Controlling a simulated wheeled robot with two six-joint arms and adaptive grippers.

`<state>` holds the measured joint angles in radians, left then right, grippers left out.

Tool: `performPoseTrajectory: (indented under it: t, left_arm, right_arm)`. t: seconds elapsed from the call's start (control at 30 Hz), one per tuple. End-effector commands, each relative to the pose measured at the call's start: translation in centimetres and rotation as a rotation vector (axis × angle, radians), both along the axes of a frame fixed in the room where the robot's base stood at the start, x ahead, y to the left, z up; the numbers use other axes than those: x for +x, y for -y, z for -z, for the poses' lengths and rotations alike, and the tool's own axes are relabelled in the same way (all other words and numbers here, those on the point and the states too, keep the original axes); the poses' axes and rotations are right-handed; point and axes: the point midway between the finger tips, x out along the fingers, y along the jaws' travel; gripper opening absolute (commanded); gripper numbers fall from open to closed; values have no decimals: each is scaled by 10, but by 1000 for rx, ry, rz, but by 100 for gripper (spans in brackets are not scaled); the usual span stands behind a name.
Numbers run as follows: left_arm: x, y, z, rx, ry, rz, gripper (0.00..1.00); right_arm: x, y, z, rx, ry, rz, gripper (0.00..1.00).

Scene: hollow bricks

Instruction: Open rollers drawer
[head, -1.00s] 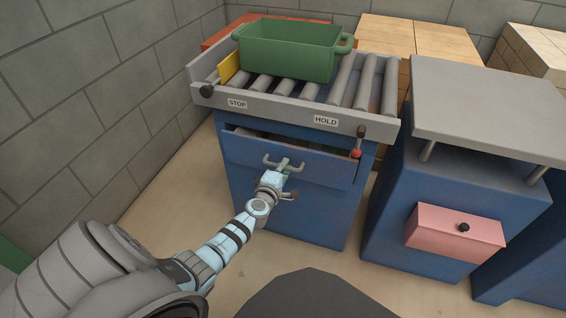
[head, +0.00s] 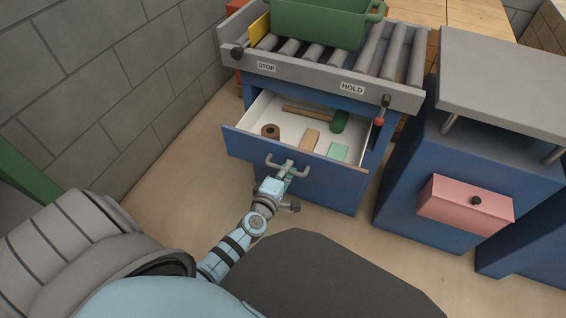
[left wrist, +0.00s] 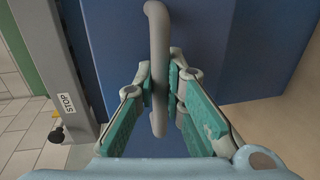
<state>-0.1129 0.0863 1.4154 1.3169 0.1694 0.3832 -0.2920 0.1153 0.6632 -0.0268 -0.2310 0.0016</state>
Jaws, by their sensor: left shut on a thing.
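The rollers drawer (head: 310,178) is the blue-fronted drawer under the roller table, and it stands pulled out with its white inside showing. Its grey bar handle (head: 270,160) sits on the front. My left gripper (head: 286,174) is shut on this handle. In the left wrist view the handle (left wrist: 157,50) runs between the teal finger pads (left wrist: 158,85). Inside the drawer lie a brown roll (head: 270,131), a tan block (head: 310,140), a pale green block (head: 338,152) and a green-headed mallet (head: 339,122). My right gripper is not in view.
The roller table (head: 330,82) above bears STOP and HOLD labels, a red-tipped lever (head: 380,121) and a green bin (head: 320,22). A block wall is at left.

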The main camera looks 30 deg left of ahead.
Motion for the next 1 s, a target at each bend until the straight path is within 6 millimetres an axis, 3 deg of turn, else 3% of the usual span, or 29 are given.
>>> performPoseTrajectory:
  t: [0.3,0.33,0.4,0.73,0.87,1.0]
  left_arm:
    - [0,1,0,-1,0,1,0]
    - [0,1,0,-1,0,1,12]
    - [0,1,0,-1,0,1,20]
    - [-4,1,0,0,-1,1,20]
    - [-26,5,-4,-2,-2,1,20]
    - [-65,12,-12,-2,-4,2,20]
  right_arm:
    - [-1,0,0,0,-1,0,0]
    - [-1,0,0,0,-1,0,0]
    - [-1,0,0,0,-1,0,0]
    - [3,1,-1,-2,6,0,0]
    - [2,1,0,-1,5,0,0]
    - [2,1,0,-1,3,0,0]
